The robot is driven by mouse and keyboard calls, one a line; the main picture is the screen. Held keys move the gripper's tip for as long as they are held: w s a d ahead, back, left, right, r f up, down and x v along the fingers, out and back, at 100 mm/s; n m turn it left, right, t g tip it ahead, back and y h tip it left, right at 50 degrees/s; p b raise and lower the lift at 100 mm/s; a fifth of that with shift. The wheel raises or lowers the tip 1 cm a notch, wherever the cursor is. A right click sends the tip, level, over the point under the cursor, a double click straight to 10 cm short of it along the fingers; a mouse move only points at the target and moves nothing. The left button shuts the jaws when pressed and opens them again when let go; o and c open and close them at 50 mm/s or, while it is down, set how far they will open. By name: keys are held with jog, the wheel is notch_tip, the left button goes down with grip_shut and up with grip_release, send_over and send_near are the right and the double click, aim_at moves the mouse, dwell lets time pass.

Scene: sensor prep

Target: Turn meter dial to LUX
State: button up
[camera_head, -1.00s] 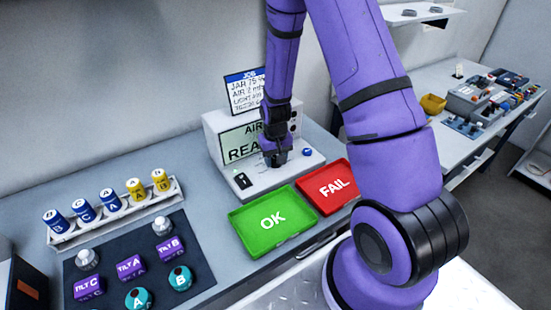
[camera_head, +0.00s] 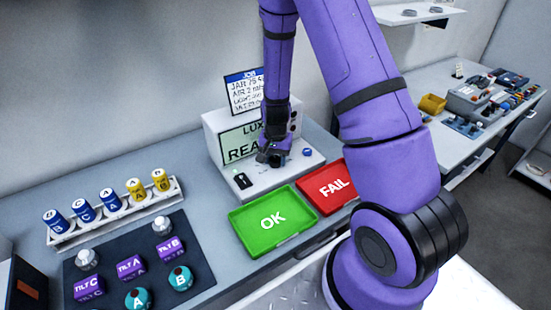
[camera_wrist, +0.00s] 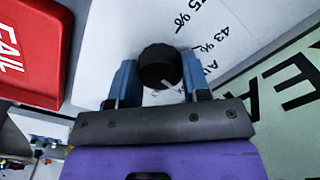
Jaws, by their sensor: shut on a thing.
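The white meter (camera_head: 212,133) stands on the bench at the back. Its screen (camera_head: 232,148) shows "LUX" above a line starting "REA", partly hidden by my arm. My gripper (camera_head: 271,158) is down at the meter's base panel. In the wrist view the black dial (camera_wrist: 160,66) with a pale pointer line sits between the two blue fingers of my gripper (camera_wrist: 158,80), which are shut on it. The printing around the dial is only partly readable.
A green OK tray (camera_head: 245,238) and a red FAIL tray (camera_head: 318,200) lie in front of the meter. A rack (camera_head: 75,236) of blue and yellow cylinders and a dark mat (camera_head: 205,278) with labelled pieces are at the left. A second bench is at the right.

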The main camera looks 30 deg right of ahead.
aim_at(275, 159)
jog(key=shift+m, duration=0.6)
jog(key=o, duration=0.9)
jog(key=shift+r, duration=0.1)
notch_tip(275, 159, up, 11)
jog(key=shift+f, duration=0.2)
dwell(0.4)
